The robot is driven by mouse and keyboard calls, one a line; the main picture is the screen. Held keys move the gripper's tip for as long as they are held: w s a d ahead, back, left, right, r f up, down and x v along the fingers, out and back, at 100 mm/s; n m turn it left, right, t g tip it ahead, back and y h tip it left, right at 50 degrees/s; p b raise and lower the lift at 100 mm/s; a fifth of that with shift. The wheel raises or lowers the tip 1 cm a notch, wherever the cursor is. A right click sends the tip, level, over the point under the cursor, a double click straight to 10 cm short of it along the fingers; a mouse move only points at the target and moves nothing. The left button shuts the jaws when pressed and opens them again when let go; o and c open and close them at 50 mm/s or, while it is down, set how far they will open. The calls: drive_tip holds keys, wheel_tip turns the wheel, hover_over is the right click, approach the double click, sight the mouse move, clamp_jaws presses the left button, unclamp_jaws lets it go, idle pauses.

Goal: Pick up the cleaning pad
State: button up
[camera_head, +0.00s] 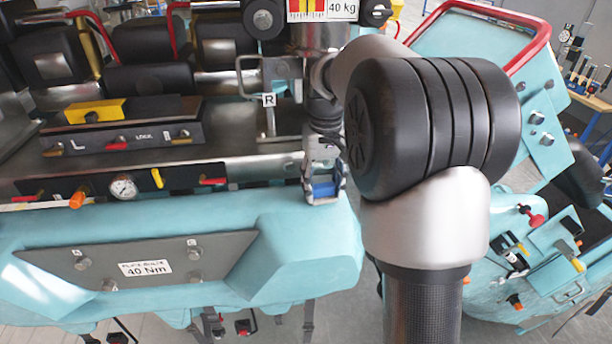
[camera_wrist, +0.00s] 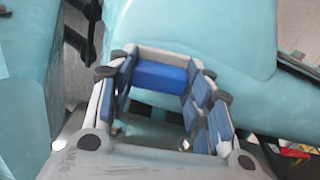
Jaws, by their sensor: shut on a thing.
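The cleaning pad looks like a plain blue block (camera_wrist: 160,76) between my fingertips in the wrist view. My gripper (camera_wrist: 162,68) is shut on it, with a blue-lined finger on each side. In the head view my gripper (camera_head: 324,182) points down at the right end of the grey deck, by the front edge of the turquoise car body. A small blue patch of the pad (camera_head: 323,190) shows between the fingers there. I cannot tell whether the pad touches the surface below it.
A grey box with a yellow block (camera_head: 95,111) and coloured levers stands on the deck to the left. A gauge (camera_head: 123,187) and levers line the front panel. An upright handle marked R (camera_head: 268,100) is close left of my arm. A turquoise car (camera_head: 540,250) stands at right.

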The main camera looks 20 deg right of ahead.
sight(323, 187)
drive_tip(key=shift+f, duration=0.15)
drive_tip(key=shift+s+a+r, duration=0.15)
drive_tip(key=shift+s+r, duration=0.05)
drive_tip(key=shift+r, duration=0.2)
wheel_tip(323, 187, up, 7)
drive_tip(key=shift+f, duration=0.15)
drive_tip(key=s+a+b, duration=0.1)
drive_tip(key=s+a, duration=0.1)
drive_tip(key=s, duration=0.7)
drive_tip(key=s+a+b, duration=0.2)
drive_tip(key=s, duration=0.8)
drive_tip(key=shift+a+f, duration=0.2)
drive_tip(key=shift+a, duration=0.2)
